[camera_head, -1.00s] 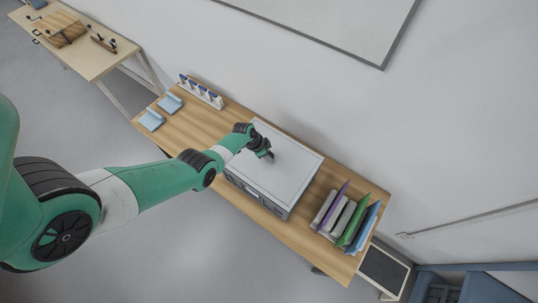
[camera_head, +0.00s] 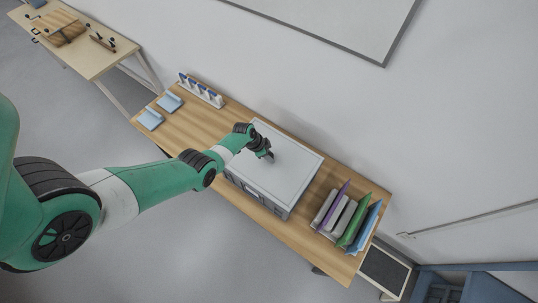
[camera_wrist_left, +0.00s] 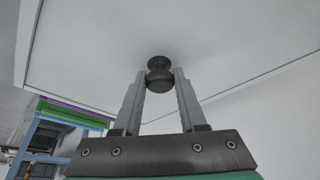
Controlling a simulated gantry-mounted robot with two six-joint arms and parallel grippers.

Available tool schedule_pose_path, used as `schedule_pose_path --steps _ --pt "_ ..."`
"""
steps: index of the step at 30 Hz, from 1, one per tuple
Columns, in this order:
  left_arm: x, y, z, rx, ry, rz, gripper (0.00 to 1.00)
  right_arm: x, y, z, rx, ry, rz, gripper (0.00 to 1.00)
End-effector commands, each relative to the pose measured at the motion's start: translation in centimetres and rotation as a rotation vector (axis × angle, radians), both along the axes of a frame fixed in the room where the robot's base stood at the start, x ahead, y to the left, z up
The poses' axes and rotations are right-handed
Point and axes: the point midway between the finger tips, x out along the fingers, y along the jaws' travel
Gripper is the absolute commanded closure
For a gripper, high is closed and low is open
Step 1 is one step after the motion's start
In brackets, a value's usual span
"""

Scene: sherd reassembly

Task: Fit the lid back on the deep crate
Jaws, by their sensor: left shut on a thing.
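The deep crate (camera_head: 258,194) is a grey box standing on the wooden table. The flat light grey lid (camera_head: 297,162) lies over the top of the crate. From the head view I cannot tell whether its edges are fully seated. My left gripper (camera_head: 268,154) is over the middle of the lid. In the left wrist view its two fingers are closed on the dark round knob (camera_wrist_left: 159,72), with the pale lid (camera_wrist_left: 230,40) filling most of the picture behind it. The gripper hides the knob in the head view. My right gripper is not in view.
Upright folders or books (camera_head: 345,218) stand at the table's right end. A white rack with blue items (camera_head: 201,91) and two light blue pieces (camera_head: 160,111) are at the left end. The wall is close behind. Bare wood (camera_head: 205,125) shows left of the crate.

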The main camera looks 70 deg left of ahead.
Motion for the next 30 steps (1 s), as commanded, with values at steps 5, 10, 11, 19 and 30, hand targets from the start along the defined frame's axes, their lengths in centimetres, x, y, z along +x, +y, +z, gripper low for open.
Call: schedule_pose_path --steps 5,10,11,19,30 --pt "0.0 0.0 -0.3 0.001 -0.001 0.000 1.00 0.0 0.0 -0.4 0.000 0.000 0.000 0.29" --pt "0.0 0.0 -0.3 0.001 -0.001 0.000 1.00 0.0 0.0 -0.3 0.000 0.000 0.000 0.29" --pt "0.0 0.0 -0.3 0.001 -0.001 0.000 1.00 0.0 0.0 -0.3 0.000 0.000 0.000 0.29" --pt "0.0 0.0 -0.3 0.000 -0.001 0.000 0.24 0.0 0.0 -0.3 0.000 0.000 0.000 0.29" --pt "0.0 0.0 1.3 0.000 0.000 -0.004 0.24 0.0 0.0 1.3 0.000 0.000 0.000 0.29"
